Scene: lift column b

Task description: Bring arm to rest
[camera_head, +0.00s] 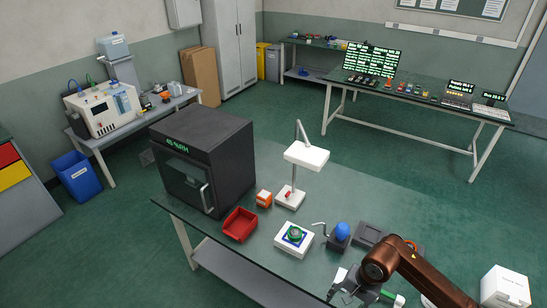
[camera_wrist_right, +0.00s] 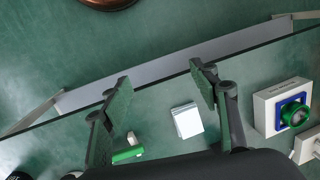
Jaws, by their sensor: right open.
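My right arm comes in from the lower right of the head view with a copper-coloured link. Its gripper (camera_head: 350,288) hangs over the near part of the dark green table (camera_head: 225,241), partly hidden by the arm. In the right wrist view my right gripper (camera_wrist_right: 160,88) has its two fingers wide apart with nothing between them. A small white block (camera_wrist_right: 187,120) and a green cylinder with a white end (camera_wrist_right: 127,153) lie on the table below it; both seem apart from the fingers. My left arm and gripper are not in view.
The table also holds a black oven-like box (camera_head: 205,160), a red tray (camera_head: 240,225), a white unit with a green knob (camera_head: 293,239), a blue ball-shaped part (camera_head: 342,231) and a white stand (camera_head: 290,197). A white box (camera_head: 505,288) is at the lower right.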

